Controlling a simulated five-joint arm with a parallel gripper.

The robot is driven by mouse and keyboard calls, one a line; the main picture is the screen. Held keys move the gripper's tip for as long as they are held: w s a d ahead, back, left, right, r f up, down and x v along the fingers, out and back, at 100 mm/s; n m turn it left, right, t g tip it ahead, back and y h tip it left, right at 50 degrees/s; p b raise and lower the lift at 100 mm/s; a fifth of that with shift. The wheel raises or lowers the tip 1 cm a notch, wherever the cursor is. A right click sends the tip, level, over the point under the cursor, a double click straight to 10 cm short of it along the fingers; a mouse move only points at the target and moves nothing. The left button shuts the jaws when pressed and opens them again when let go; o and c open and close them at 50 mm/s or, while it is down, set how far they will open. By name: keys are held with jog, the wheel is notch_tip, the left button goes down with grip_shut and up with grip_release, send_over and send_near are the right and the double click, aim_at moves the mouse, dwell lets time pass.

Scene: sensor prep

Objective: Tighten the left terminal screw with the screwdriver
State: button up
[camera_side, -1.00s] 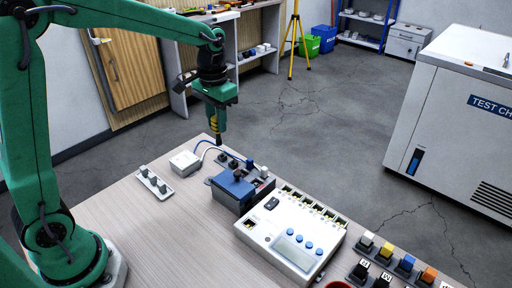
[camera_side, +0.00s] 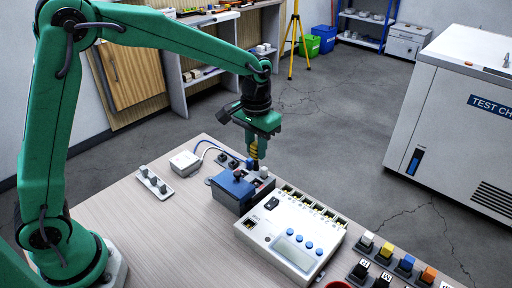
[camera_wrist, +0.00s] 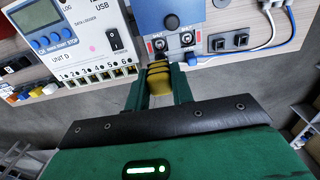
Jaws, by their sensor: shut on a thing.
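My gripper (camera_side: 255,143) is shut on the yellow-and-black handle of the screwdriver (camera_side: 254,152). The handle also shows between the jaws in the wrist view (camera_wrist: 159,80). It points down at the sensor block (camera_side: 228,189), a grey box with a blue top, also in the wrist view (camera_wrist: 184,12). Two terminal screws sit along the block's near edge in the wrist view: the left one (camera_wrist: 158,43) and the right one (camera_wrist: 187,38). The screwdriver lines up below the left screw in that view. Its tip is hidden, and I cannot tell whether it touches a screw.
A white data logger (camera_side: 291,232) stands close beside the block. A white box (camera_side: 185,162) with blue and white cables and a grey strip with several knobs (camera_side: 155,184) lie to the left. Coloured blocks (camera_side: 406,262) stand front right. The table is clear front left.

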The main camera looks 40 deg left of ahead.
aim_at(256, 165)
jog(key=shift+f, duration=0.25)
jog(key=shift+f, duration=1.65)
jog(key=shift+f, duration=1)
dwell(2.8)
dwell(0.3)
